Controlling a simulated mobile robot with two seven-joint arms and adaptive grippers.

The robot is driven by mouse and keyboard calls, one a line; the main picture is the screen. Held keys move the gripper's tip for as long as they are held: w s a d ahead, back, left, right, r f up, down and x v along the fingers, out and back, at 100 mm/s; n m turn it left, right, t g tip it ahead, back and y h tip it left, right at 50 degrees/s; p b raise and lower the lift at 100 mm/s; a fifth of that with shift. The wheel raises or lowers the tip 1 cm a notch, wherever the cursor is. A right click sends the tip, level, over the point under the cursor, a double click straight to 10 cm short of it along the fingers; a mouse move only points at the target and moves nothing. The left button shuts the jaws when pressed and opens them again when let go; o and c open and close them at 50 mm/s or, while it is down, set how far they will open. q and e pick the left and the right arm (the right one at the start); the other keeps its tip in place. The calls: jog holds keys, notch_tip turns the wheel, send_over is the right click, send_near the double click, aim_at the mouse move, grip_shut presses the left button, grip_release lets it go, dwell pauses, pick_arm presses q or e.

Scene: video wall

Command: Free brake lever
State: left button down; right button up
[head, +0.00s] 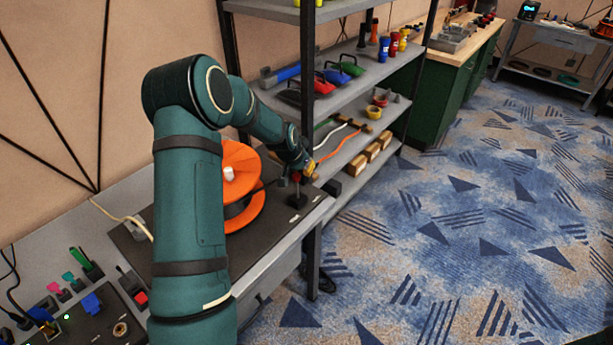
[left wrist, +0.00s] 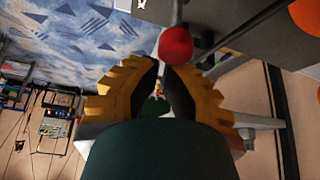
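The brake lever has a round red knob (head: 296,177) on a thin stem and stands on a dark base beside the orange reel (head: 238,165). My left gripper (head: 308,166) is at the knob, at the end of the teal arm. In the left wrist view, the red knob (left wrist: 176,46) and its grey stem show just beyond the yellow fingertips. My left gripper (left wrist: 160,68) has a gap between its dark pads, with nothing clearly held in it. Whether a finger touches the knob cannot be told. My right gripper is in neither view.
The reel and lever stand on a dark plate on a grey bench (head: 270,258). A shelf rack post (head: 309,120) rises close behind the gripper. Its shelves hold tools, tape and boxes (head: 372,160). Small tools lie at lower left. The patterned floor (head: 450,240) is open at right.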

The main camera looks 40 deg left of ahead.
aim_at(298, 174)
pick_arm(q)
jog(key=shift+s+a+f+t+b, duration=0.1)
jog(key=shift+s+t+b, duration=0.3)
jog(key=shift+s+b, duration=0.25)
jog(key=shift+s, duration=0.15)
jog(key=shift+s+b, duration=0.45)
jog(key=shift+b, duration=0.1)
jog(key=shift+s, duration=0.55)
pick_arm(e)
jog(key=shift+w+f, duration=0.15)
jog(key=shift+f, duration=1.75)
pick_arm(q)
jog(key=shift+r, duration=0.2)
jog(key=shift+w+r, duration=0.2)
jog(key=w+p+v, duration=0.1)
jog(key=v, duration=0.8)
jog(key=shift+a+r+p, duration=0.25)
jog(key=shift+r+p, duration=0.05)
jog(key=shift+r, duration=0.1)
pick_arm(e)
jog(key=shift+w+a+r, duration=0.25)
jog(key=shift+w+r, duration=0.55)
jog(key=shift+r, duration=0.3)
